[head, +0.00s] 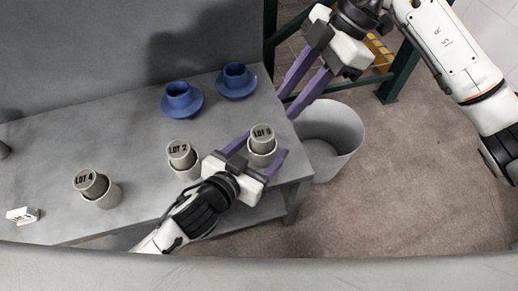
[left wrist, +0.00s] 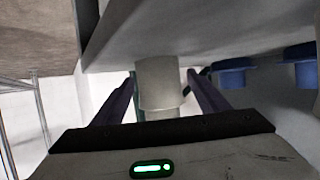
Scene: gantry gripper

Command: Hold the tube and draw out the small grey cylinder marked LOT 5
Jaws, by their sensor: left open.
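A small grey cylinder (head: 263,133) with a label that appears to read LOT 5 stands in a pale grey tube (head: 262,158) near the table's right end. Its top part sticks out above the tube. My left gripper (head: 267,147) is open, with its purple fingers on either side of the tube. In the left wrist view the tube (left wrist: 160,83) is between the fingers, with gaps visible beside it. My right gripper (head: 288,103) is open and empty, its fingers apart, above and beyond the table's right edge.
Similar tubes hold cylinders marked LOT 2 (head: 181,152) and LOT 4 (head: 89,181) to the left. Two blue cups (head: 179,92) (head: 235,73) stand on saucers at the back. A grey bin (head: 340,133) stands beyond the table's right edge. A small white block (head: 22,215) lies far left.

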